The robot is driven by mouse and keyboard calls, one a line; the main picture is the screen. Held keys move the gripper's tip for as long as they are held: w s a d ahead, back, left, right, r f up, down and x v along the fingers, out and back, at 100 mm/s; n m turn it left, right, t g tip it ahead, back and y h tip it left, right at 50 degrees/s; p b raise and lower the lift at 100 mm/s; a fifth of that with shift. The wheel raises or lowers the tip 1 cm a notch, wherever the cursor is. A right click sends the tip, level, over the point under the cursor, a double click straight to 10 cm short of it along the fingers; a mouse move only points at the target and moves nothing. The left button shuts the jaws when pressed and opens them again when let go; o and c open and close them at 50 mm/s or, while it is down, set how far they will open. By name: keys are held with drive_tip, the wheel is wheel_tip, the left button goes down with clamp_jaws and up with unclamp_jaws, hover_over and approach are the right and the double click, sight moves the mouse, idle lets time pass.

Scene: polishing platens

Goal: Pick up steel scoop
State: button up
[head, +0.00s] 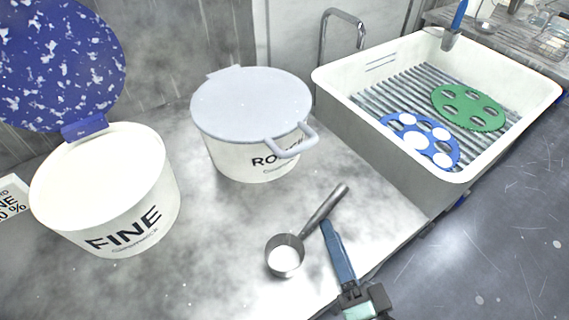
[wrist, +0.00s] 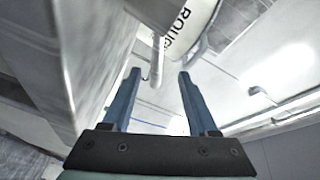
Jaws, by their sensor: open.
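The steel scoop (head: 285,254) lies on the grey worktop in the head view, with white material in its round bowl. Its handle (head: 325,209) points up and to the right. My gripper (head: 327,226) is just right of the scoop, its blue finger close beside the handle; whether it touches is unclear. In the wrist view my gripper (wrist: 160,73) is open with its two blue fingers apart. A pale, narrow shape shows between the fingertips there, probably the scoop handle, but I cannot be sure.
An open FINE tub (head: 110,205) with a raised blue lid stands left. A closed tub with a grey lid (head: 250,103) stands behind the scoop. The white sink (head: 345,75) at right holds blue and green discs. Clear worktop lies left of the scoop.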

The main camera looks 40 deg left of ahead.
sight(323, 204)
drive_tip(key=x, duration=0.4)
drive_tip(key=p+x, duration=0.1)
drive_tip(key=x, duration=0.4)
drive_tip(key=shift+w+f, duration=0.2)
drive_tip(key=shift+w, duration=0.2)
clamp_jaws()
idle(1.0)
